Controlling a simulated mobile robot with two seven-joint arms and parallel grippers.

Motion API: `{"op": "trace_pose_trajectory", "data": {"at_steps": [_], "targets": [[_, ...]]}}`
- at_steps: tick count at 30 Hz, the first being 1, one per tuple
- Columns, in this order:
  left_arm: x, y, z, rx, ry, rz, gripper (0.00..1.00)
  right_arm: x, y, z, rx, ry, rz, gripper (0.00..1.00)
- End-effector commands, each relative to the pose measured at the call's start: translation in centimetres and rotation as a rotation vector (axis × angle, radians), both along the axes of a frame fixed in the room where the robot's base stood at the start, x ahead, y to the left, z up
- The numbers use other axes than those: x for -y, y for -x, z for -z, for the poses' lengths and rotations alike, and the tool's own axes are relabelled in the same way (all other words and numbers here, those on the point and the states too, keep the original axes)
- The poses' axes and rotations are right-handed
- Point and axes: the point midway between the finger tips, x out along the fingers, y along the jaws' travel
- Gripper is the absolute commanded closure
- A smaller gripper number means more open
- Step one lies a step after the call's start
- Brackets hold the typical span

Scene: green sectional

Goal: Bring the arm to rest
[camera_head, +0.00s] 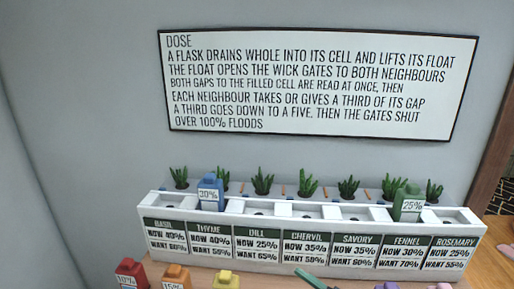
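Neither of my grippers shows in the head view, and no part of my arms can be made out for sure. A long white planter (330,222) with labelled cells from basil to rosemary stands on a wooden surface. A blue flask (210,190) marked 30% stands upright at the thyme cell. A green flask (408,203) marked 25% stands upright at the fennel cell. A red flask (131,272) marked 10%, an orange flask (176,276) marked 15% and a yellow flask top (224,279) are in front, cut off by the bottom edge.
A white sign (318,85) with dosing rules hangs on the grey wall. Several green plants (263,182) grow along the planter's back. A thin dark green item (311,278) lies in front, partly cut off. Wooden surface (492,262) shows bare to the right of the planter.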

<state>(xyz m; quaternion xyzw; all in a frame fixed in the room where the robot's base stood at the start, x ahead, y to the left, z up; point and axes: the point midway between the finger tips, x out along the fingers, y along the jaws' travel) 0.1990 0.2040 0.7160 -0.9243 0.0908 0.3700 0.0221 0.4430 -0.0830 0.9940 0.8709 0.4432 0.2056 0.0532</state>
Motion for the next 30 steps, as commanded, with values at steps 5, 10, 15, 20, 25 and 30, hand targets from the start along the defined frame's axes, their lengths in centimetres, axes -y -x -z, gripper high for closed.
{"op": "trace_pose_trajectory", "data": {"at_steps": [5, 10, 15, 20, 25, 30], "targets": [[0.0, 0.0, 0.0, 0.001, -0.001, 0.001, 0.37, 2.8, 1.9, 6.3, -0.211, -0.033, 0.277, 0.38], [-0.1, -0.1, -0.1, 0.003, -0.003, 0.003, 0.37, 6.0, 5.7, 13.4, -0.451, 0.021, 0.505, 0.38], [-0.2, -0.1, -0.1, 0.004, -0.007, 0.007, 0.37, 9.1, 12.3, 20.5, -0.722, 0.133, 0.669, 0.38], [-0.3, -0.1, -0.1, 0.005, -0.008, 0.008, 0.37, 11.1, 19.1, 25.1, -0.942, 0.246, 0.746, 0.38], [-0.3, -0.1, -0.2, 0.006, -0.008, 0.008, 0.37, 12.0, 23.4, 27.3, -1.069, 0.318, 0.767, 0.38], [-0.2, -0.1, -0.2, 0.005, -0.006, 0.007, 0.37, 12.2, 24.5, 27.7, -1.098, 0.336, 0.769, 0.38]]}}
